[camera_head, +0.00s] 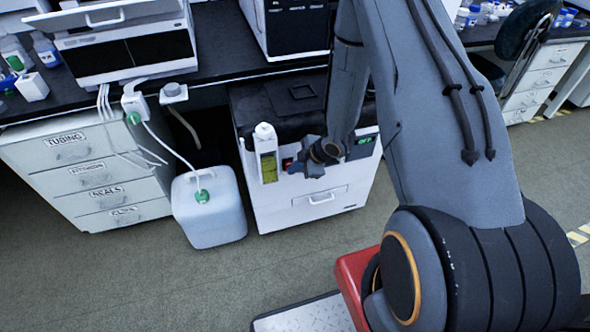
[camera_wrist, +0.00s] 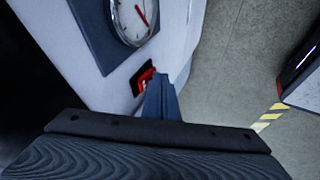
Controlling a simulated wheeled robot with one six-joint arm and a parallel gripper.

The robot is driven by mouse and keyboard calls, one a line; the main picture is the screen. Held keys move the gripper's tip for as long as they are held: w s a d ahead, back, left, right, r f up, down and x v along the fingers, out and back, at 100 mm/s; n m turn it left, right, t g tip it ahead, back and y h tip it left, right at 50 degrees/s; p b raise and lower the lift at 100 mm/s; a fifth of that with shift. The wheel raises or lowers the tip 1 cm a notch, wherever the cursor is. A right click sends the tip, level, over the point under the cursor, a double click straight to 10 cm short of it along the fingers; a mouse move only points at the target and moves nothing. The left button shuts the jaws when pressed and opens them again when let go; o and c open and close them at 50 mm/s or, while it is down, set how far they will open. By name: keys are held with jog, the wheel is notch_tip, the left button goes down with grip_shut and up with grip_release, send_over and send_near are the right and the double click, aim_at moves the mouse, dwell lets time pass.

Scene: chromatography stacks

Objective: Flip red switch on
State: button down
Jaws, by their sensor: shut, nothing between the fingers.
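The red switch (camera_wrist: 144,80) sits in a black surround on the white front panel of a machine. In the wrist view the tip of my gripper (camera_wrist: 160,84) is right beside it and overlaps its edge; I cannot tell whether they touch. The switch also shows as a small red patch in the head view (camera_head: 287,163), partly hidden by my gripper (camera_head: 293,168). My gripper is shut and empty. I cannot make out which way the switch is set.
A round gauge (camera_wrist: 133,20) is close to the switch. The white machine (camera_head: 300,211) has a lit green display (camera_head: 364,141) and a bottle (camera_head: 266,153) at its front. A white jug (camera_head: 209,214) stands left of it. Drawers (camera_head: 95,180) stand further left. The floor in front is open.

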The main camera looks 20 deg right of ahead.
jog(key=shift+w+f, duration=0.15)
jog(key=shift+w, duration=0.1)
jog(key=shift+r+p, duration=0.65)
jog(key=shift+r, duration=0.25)
jog(key=s+d+r+p, duration=0.1)
jog(key=s+d+r, duration=0.2)
jog(key=s+r, duration=0.5)
jog(key=shift+s+d+r, duration=0.25)
jog(key=shift+s+d, duration=0.05)
jog(key=shift+f, duration=0.1)
